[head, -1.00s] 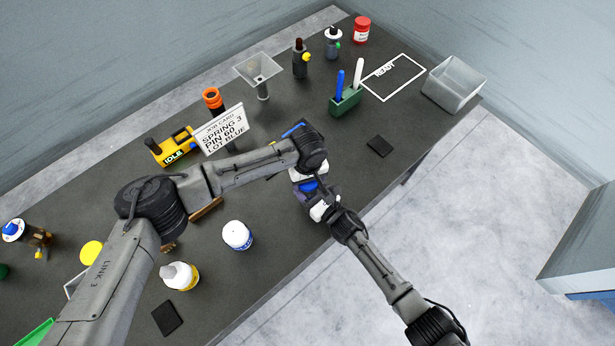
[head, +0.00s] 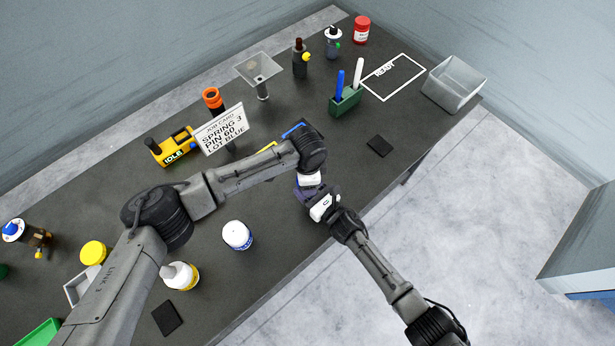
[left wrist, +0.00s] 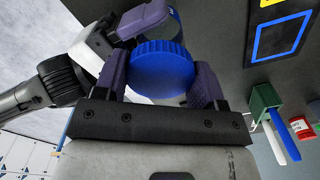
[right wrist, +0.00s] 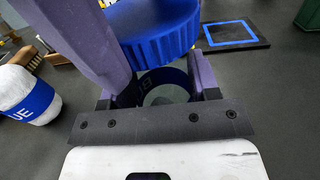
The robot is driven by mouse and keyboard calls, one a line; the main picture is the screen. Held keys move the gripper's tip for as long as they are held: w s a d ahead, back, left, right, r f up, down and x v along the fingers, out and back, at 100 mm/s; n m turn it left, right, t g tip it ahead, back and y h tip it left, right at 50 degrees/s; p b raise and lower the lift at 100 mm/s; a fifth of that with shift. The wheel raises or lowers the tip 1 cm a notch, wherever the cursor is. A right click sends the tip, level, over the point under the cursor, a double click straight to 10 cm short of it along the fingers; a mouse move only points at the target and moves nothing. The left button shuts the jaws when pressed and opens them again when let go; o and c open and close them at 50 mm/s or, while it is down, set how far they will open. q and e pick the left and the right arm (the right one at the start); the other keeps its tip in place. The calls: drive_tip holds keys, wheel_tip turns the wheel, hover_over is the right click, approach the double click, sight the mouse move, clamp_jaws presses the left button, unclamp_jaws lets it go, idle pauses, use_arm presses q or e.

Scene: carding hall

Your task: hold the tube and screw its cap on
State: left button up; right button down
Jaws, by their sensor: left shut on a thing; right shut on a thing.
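The ribbed blue cap (left wrist: 163,68) sits between the purple fingers of my left gripper (head: 309,180), which is shut on it. It also shows in the right wrist view (right wrist: 165,38). The tube (right wrist: 165,88), with a dark blue lettered band, is held by my right gripper (head: 319,205), which is shut around it. The cap is at the tube's mouth end, and the two overlap in the right wrist view. I cannot tell whether the thread is engaged. In the head view the grippers meet near the bench's front edge and hide most of both.
A job card (head: 221,129) and yellow IDLE device (head: 172,147) stand behind my left arm. A green holder (head: 346,100) with two pens and a dark pad (head: 380,146) are to the right.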

use_arm(q)
drive_tip(key=m, duration=1.7)
drive_tip(key=o, duration=1)
drive_tip(key=shift+r, duration=2.25)
drive_tip(key=shift+c, duration=0.4)
